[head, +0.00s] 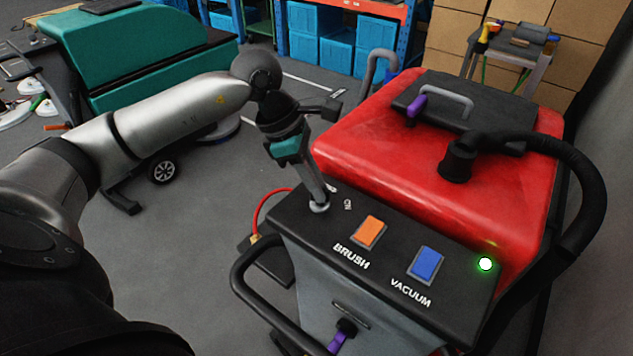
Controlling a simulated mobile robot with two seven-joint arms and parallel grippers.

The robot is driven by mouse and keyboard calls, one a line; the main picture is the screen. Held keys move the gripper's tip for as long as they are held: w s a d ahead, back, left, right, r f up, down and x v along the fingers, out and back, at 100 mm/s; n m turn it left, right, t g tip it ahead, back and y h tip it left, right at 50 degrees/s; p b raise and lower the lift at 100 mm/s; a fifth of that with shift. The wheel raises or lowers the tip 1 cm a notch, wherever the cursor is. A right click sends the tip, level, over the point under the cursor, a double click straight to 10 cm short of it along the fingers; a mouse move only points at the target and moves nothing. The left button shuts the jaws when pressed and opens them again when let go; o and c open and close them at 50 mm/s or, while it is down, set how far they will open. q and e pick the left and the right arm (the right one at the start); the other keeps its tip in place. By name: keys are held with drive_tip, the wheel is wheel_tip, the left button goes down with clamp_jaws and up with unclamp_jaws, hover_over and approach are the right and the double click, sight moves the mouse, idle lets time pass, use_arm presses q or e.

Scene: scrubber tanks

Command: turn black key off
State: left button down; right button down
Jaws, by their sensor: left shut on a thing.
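The black control panel (300,226) of the red scrubber lies in front of me, with a silver key switch collar (319,208) at its left end. My left gripper (319,196) reaches down onto this switch and is shut on the black key. The fingers hide the key, so its angle cannot be told. A round light (485,264) at the panel's right end glows green. My right gripper is not in view.
An orange BRUSH switch (369,231) and a blue VACUUM switch (426,264) sit right of the key. A black handle (246,290) curves off the panel's left side. The red tank (400,150) rises behind. A teal machine (150,60) stands far left, with open floor between.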

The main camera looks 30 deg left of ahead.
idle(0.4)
use_arm(q)
drive_tip(key=shift+f+n+t+y+b, duration=0.1)
drive_tip(key=shift+n+t+y+b, duration=0.2)
drive_tip(key=shift+n+b, duration=0.6)
drive_tip(key=n+t+y+b, duration=0.1)
drive_tip(key=n+b, duration=0.1)
drive_tip(key=n, duration=0.2)
drive_tip(key=shift+s+d+n+b, duration=0.1)
drive_tip(key=shift+n+b, duration=0.25)
drive_tip(key=shift+n, duration=0.05)
drive_tip(key=shift+d+n+t+y+b, duration=0.1)
drive_tip(key=shift+n+t+y+b, duration=0.4)
drive_tip(key=shift+n, duration=0.7)
drive_tip(key=shift+n+y+b, duration=0.55)
drive_tip(key=shift+n+y, duration=0.05)
drive_tip(key=shift+n, duration=1)
drive_tip(key=c, duration=0.9)
unclamp_jaws()
drive_tip(key=shift+o, duration=0.2)
